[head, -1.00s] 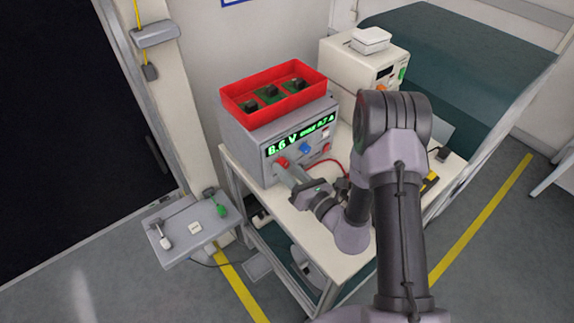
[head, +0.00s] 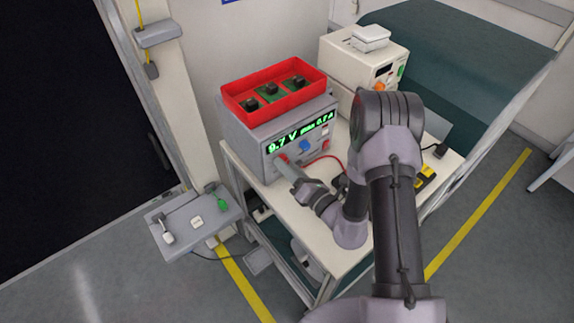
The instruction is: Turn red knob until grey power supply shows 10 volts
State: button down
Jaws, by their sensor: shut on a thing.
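The grey power supply (head: 246,148) stands on the white table. Its green display (head: 287,134) reads 9.7 V, with a smaller, less legible current reading to the right. The red knob (head: 282,158) is on the lower left of its front face, mostly covered by my gripper. My gripper (head: 285,165) is shut on the red knob, reaching in from the lower right. A blue knob (head: 304,146) sits to the right of the red one, apart from my gripper.
A red tray (head: 305,92) with several dark parts sits on the power supply. A cream device (head: 345,62) stands behind. A red cable (head: 333,158) lies right of my gripper. A grey shelf (head: 180,238) juts out at the left.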

jog(key=c, duration=1)
grip_release()
jog(key=shift+o, duration=0.2)
jog(key=v, duration=1.7)
jog(key=shift+s+d+p, duration=0.2)
jog(key=shift+s+p, duration=0.05)
jog(key=shift+p, duration=0.15)
